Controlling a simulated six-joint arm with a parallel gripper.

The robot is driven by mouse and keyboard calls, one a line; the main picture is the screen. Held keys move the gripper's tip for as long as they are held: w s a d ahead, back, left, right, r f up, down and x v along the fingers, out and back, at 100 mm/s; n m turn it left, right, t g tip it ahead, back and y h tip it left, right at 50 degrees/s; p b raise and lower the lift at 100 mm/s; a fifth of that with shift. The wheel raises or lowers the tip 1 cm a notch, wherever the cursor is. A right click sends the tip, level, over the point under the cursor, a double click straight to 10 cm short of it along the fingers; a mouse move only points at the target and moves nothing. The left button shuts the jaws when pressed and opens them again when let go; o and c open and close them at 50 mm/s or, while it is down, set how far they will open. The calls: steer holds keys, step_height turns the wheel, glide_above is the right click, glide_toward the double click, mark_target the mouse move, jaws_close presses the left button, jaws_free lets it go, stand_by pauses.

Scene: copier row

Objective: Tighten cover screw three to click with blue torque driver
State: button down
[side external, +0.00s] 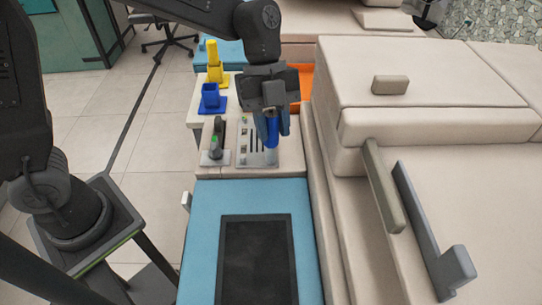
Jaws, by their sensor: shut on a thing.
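My gripper (272,118) is shut on the blue torque driver (272,132), which hangs roughly upright, partly hidden by the fingers. The driver is over the right part of a light grey plate (250,159) with dark slots, likely the cover. I cannot tell whether the driver's tip touches it. The screws are too small to make out, so I cannot tell which is number three. A blue holder (210,100) stands empty-looking to the left behind the gripper. A yellow driver (213,55) stands in a yellow holder (217,79) behind it.
A small dark device with a green spot (214,150) stands left of the plate. A blue surface with a dark panel (257,262) lies in front. A large beige copier (430,75) with raised handles closes off the right. An orange tray (305,80) is behind the gripper. Open floor lies left.

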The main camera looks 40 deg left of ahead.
steer(key=shift+r, duration=0.2)
stand_by(0.3)
steer(key=shift+r, duration=0.4)
steer(key=n+t, duration=0.1)
steer(key=n, duration=0.2)
steer(key=n+t, duration=0.1)
steer(key=n, duration=0.1)
steer(key=n+t, duration=0.1)
steer(key=n, duration=0.1)
steer(key=shift+w+h, duration=0.15)
steer(key=shift+h, duration=0.15)
steer(key=n, duration=0.2)
steer(key=n+t, duration=0.1)
steer(key=n, duration=0.1)
steer(key=shift+w+t, duration=0.15)
steer(key=shift+t, duration=0.15)
steer(key=n+t+y, duration=0.1)
steer(key=n, duration=0.3)
steer(key=shift+w, duration=0.15)
steer(key=shift+f, duration=0.7)
